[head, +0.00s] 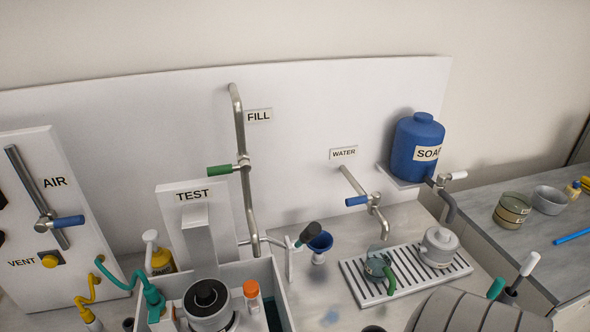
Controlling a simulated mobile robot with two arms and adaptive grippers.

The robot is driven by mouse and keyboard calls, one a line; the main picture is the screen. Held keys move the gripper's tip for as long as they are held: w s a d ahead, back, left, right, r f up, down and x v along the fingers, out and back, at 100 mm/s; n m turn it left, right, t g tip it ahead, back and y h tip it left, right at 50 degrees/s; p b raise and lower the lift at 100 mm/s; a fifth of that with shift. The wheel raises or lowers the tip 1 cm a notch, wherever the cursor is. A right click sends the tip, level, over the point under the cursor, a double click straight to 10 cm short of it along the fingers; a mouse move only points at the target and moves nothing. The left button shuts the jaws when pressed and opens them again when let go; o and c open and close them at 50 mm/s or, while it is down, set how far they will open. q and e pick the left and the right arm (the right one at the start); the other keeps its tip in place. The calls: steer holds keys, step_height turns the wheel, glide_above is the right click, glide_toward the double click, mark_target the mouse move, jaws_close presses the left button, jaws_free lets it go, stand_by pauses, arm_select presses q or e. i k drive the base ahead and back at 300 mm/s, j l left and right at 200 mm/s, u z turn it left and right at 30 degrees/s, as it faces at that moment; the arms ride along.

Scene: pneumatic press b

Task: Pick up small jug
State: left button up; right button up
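A small jug with a clear grey-blue body (376,265) and a green handle stands on the slotted drip tray (354,282). It is at the tray's left part, below the water tap (376,207). The handle faces the lower right of the picture. A round grey-white vessel (438,243) stands on the same tray to the jug's right, apart from it. Neither of my grippers shows in the head view, so their states cannot be seen.
A blue soap tank (416,148) hangs on the wall above the tray, with a dark hose below it. A blue funnel (320,242) stands left of the tray. A large grey ribbed shape (470,312) fills the lower right front. An open-topped box (281,300) stands at the bottom left.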

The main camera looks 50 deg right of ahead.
mark_target(379, 261)
steer(key=z, duration=1.7)
steer(key=k+l+u, duration=0.2)
steer(key=l, duration=0.25)
steer(key=k+l+u, duration=0.2)
steer(key=l, duration=0.25)
steer(key=k+l+u, duration=0.2)
steer(key=k+l, duration=0.05)
steer(key=l, duration=0.15)
